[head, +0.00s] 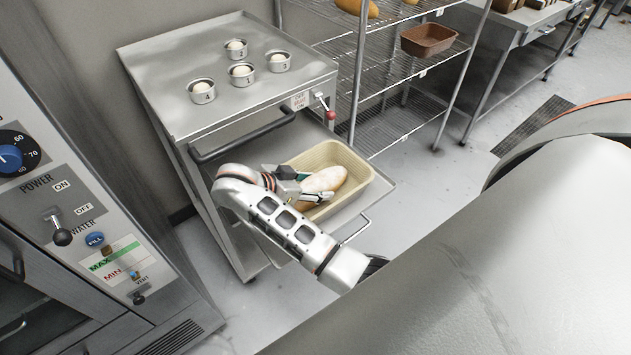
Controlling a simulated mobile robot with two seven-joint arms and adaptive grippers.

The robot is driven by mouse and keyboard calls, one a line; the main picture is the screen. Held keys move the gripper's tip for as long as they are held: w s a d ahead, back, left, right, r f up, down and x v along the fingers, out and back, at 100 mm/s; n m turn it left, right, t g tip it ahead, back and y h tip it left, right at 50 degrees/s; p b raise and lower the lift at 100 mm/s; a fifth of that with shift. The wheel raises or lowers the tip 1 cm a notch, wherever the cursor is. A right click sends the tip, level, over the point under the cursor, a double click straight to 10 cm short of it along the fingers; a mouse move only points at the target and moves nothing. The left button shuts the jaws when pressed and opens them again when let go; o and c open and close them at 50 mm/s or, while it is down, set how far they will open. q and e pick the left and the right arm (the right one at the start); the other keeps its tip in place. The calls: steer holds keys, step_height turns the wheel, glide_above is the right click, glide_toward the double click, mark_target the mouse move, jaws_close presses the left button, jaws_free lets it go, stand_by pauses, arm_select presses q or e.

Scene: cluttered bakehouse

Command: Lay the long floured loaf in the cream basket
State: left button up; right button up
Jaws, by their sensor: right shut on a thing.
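The long floured loaf (328,178) is pale with a dusty white top. It shows inside the outline of the cream basket (357,164), slanting from lower left to upper right. I cannot tell whether it touches the basket floor. My right gripper (307,187) is shut on the near left end of the loaf, at the left side of the basket. The gripper and arm hide that end of the loaf and part of the basket's left and near walls. My left gripper is out of view.
The basket stands on a pulled-out steel drawer or shelf (376,188) under a steel cabinet top (180,60) with several numbered tins. A control panel (70,200) is at the left. A wire rack (385,75) with a brown tin (429,40) stands behind.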

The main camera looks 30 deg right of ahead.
steer(key=o, duration=0.8)
steer(key=shift+f, duration=0.1)
steer(key=shift+o, duration=0.2)
steer(key=shift+r, duration=0.2)
